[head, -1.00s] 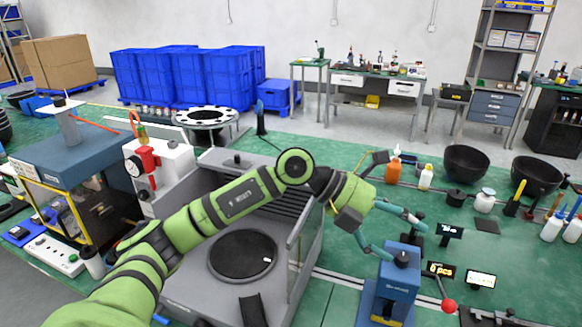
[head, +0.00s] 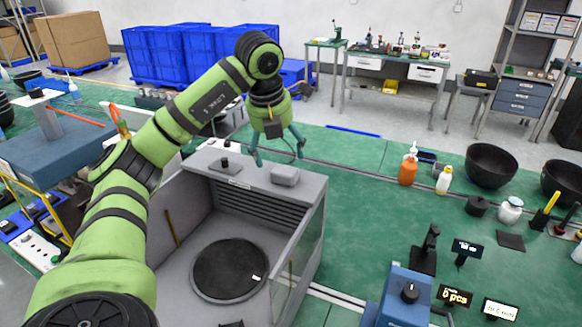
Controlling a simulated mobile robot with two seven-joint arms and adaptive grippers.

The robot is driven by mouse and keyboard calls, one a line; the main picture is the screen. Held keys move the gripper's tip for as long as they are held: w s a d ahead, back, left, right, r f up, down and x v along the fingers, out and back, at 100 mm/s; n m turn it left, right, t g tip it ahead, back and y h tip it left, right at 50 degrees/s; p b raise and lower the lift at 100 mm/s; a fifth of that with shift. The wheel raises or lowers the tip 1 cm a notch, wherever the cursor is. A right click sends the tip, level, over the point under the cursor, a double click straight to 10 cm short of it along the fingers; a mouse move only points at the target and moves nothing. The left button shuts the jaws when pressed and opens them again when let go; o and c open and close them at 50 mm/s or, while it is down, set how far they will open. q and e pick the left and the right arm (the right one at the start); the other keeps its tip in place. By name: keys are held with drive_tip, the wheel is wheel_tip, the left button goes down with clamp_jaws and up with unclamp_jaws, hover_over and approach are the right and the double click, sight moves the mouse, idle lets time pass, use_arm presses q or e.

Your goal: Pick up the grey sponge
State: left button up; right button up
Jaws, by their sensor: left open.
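The grey sponge (head: 285,175) appears to be the small rounded grey block lying on the flat top at the back of the grey open machine (head: 231,172). My left gripper (head: 280,158) points down just above and behind it in the picture. Its two teal fingers are spread apart with nothing between them. I cannot tell the exact gap between fingertips and block. My right gripper is not in view.
A small dark knob (head: 225,163) stands on the same top, left of the block. An orange bottle (head: 408,170), a white bottle (head: 444,180) and black bowls (head: 490,166) stand to the right. A blue device (head: 405,300) is at front right.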

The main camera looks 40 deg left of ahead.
sight(284, 170)
use_arm(q)
drive_tip(key=shift+d+f+p, duration=0.15)
drive_tip(key=shift+f+p, duration=0.4)
drive_tip(key=shift+f, duration=0.05)
drive_tip(key=shift+d+f+p, duration=0.15)
drive_tip(key=shift+f+p, duration=0.35)
drive_tip(key=shift+f, duration=0.1)
drive_tip(key=p+x, duration=0.1)
drive_tip(key=x, duration=0.1)
drive_tip(key=shift+w+f, duration=0.2)
drive_tip(key=shift+f, duration=0.1)
drive_tip(key=shift+w+f, duration=0.25)
drive_tip(key=shift+f, duration=0.3)
drive_tip(key=shift+c, duration=0.4)
drive_tip(key=shift+r, duration=0.1)
drive_tip(key=c, duration=0.9)
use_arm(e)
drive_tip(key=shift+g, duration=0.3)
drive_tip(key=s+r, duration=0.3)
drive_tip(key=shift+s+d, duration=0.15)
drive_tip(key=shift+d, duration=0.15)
